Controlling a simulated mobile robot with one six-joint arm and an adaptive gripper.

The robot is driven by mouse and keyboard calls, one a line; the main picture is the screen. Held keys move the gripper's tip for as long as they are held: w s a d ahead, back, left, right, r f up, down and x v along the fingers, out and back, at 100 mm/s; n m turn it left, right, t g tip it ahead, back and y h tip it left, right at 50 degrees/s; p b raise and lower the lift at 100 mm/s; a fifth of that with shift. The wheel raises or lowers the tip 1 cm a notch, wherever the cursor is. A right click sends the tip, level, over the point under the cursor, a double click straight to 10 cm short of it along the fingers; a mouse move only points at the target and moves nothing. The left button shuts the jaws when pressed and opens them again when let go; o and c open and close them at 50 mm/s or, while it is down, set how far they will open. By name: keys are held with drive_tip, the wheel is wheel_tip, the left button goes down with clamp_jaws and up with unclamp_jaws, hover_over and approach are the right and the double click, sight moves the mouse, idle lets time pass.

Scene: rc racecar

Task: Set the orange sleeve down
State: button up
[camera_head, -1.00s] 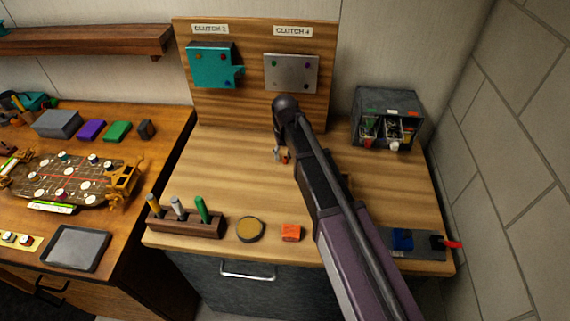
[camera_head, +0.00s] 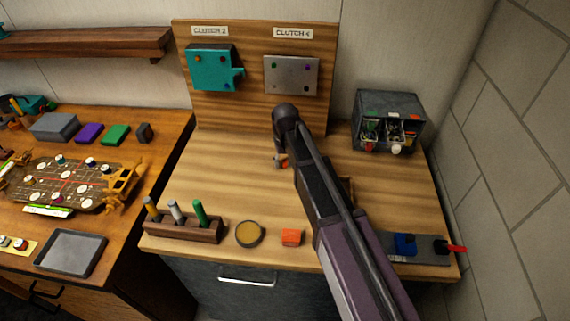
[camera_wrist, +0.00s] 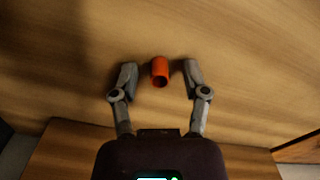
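The orange sleeve (camera_wrist: 160,71) is a short hollow cylinder, seen in the wrist view between my fingertips with its open end toward the camera. My gripper (camera_wrist: 160,74) is open, with a visible gap between each finger and the sleeve. The sleeve appears to rest on the wooden surface, though its contact there is not clear. In the head view a small bit of orange (camera_head: 284,158) shows beside my gripper (camera_head: 280,161), below the arm's dark wrist; the arm hides much of that spot.
On the bench (camera_head: 225,160) stand a holder with several tools (camera_head: 186,229), a round dish (camera_head: 249,234) and an orange block (camera_head: 291,238). A grey organizer (camera_head: 387,120) is at the back right. A grey plate with a blue block (camera_head: 405,244) is at the front right. The bench's left middle is clear.

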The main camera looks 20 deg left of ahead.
sight(285, 166)
drive_tip(key=c, duration=0.6)
drive_tip(key=shift+r, duration=0.25)
wheel_tip(285, 166, up, 4)
drive_tip(key=p, duration=0.4)
drive_tip(key=shift+f, duration=0.15)
drive_tip(key=s+d, duration=0.3)
drive_tip(key=s, duration=0.1)
drive_tip(key=s+d, duration=0.3)
drive_tip(key=s, duration=0.2)
drive_tip(key=s+d+p, duration=0.1)
drive_tip(key=s+d, duration=0.2)
drive_tip(key=s, duration=0.1)
drive_tip(key=shift+s+r, duration=0.15)
drive_tip(key=shift+r, duration=0.25)
